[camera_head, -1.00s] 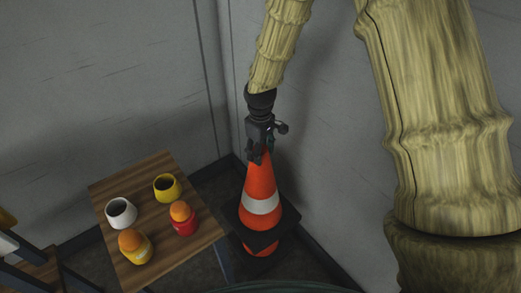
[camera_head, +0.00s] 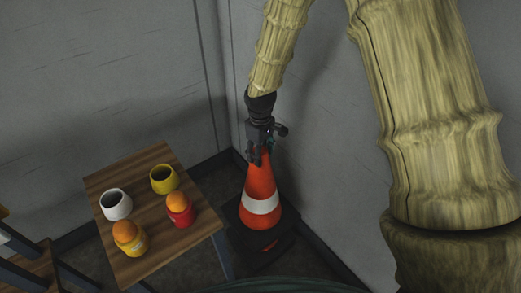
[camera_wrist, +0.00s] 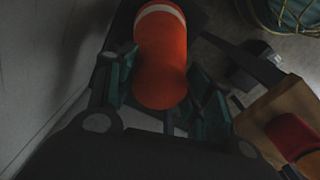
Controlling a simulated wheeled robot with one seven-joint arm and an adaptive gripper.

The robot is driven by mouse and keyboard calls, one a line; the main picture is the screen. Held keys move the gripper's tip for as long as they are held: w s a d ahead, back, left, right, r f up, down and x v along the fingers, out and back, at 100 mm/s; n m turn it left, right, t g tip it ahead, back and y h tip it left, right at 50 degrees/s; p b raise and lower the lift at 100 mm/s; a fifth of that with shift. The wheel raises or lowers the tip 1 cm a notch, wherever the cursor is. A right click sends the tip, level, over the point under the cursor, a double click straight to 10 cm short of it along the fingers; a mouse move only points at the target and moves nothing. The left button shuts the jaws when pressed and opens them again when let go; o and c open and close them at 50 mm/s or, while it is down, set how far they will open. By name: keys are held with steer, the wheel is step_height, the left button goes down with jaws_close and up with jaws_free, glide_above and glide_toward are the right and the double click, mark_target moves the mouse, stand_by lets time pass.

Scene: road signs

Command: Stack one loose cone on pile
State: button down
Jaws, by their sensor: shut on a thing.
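An orange cone (camera_head: 260,184) with a white band and a dark square base stands upright in the corner, right of a small table. My gripper (camera_head: 257,158) is shut on its top from above. The wrist view shows the cone (camera_wrist: 162,62) between the two fingers of my gripper (camera_wrist: 160,82). A small orange patch of a lower cone (camera_head: 269,246) shows under the held cone's base. Most of this lower cone is hidden, so I cannot tell whether the held cone rests fully on it.
A wooden table (camera_head: 152,228) stands close to the left of the cones. It bears a white cup (camera_head: 116,208), a yellow cup (camera_head: 163,184), a red jar (camera_head: 181,216) and a yellow jar (camera_head: 134,247) with orange tops. Grey walls stand close behind and to the right.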

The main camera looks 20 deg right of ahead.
steer(key=shift+f+b, duration=2.95)
steer(key=shift+f, duration=6.55)
steer(key=c, duration=0.5)
jaws_free()
step_height(320, 180, up, 12)
